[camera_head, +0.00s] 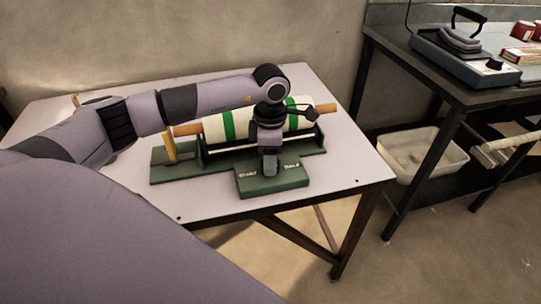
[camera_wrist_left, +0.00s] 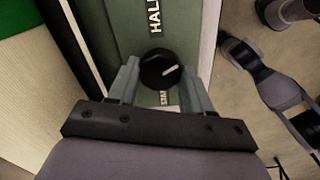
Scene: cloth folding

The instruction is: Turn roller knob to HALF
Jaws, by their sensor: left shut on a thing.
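The green roller machine (camera_head: 222,176) stands on the pale table, with a white roller with green bands (camera_head: 215,127) across it. My left gripper (camera_head: 271,172) points down over the front block and hides the knob in the head view. In the left wrist view, the black round knob (camera_wrist_left: 157,68) sits between the fingers of my left gripper (camera_wrist_left: 160,75), which is shut on it. The knob's white mark (camera_wrist_left: 171,70) points right and slightly up in that view. A partly cut-off white label starting "HAL" (camera_wrist_left: 155,15) lies above the knob; another label below is partly covered. My right gripper is not in view.
The pale table (camera_head: 340,165) has clear room right of the machine. A yellow upright piece (camera_head: 168,146) stands at the machine's left end. A dark bench (camera_head: 420,75) at right holds a grey device (camera_head: 465,55), with a white bin (camera_head: 425,155) below.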

